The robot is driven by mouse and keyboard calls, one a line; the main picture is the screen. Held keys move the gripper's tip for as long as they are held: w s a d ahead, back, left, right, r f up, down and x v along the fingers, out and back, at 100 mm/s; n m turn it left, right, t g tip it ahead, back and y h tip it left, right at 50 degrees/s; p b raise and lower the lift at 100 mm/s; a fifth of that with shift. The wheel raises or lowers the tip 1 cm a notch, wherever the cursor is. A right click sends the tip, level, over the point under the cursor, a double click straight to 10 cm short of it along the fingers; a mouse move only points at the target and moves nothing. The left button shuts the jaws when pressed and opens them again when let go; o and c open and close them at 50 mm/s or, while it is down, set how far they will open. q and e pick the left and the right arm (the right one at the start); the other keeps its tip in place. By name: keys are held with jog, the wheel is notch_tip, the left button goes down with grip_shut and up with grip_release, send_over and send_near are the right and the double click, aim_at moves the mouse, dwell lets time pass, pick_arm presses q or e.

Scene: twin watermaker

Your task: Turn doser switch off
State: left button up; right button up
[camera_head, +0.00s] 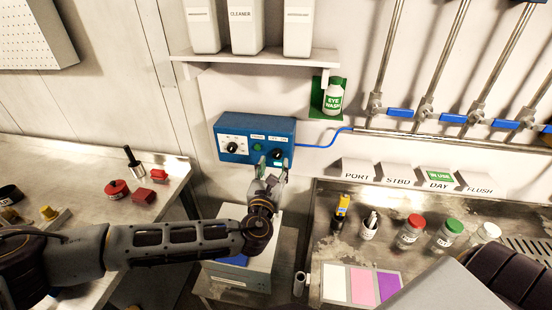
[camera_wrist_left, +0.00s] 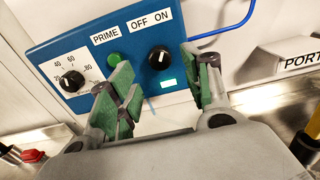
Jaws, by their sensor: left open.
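The blue doser box (camera_head: 229,128) is mounted on the wall, and it also fills the upper left of the left wrist view (camera_wrist_left: 60,40). Its black switch knob (camera_wrist_left: 159,58) sits under the OFF and ON labels; its white mark seems to lean toward ON. The knob also shows in the head view (camera_head: 277,153). My left gripper (camera_head: 272,170) is open and empty just in front of the box's right part. In the left wrist view its green-padded fingers (camera_wrist_left: 160,80) stand either side of the knob, apparently apart from it. My right gripper is out of view.
The box also carries a dial (camera_wrist_left: 72,81) and a green PRIME button (camera_wrist_left: 114,60). A blue tube (camera_head: 325,141) leaves its right side. A shelf with bottles (camera_head: 255,57) and an eye wash bottle (camera_head: 333,95) are above. Several bottles stand on the counter (camera_head: 330,235) at right.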

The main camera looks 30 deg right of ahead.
aim_at(277, 157)
pick_arm(q)
jog(key=shift+p+x, duration=0.3)
jog(key=shift+x, duration=1.9)
jog(key=c, duration=1)
jog(key=shift+c, duration=0.2)
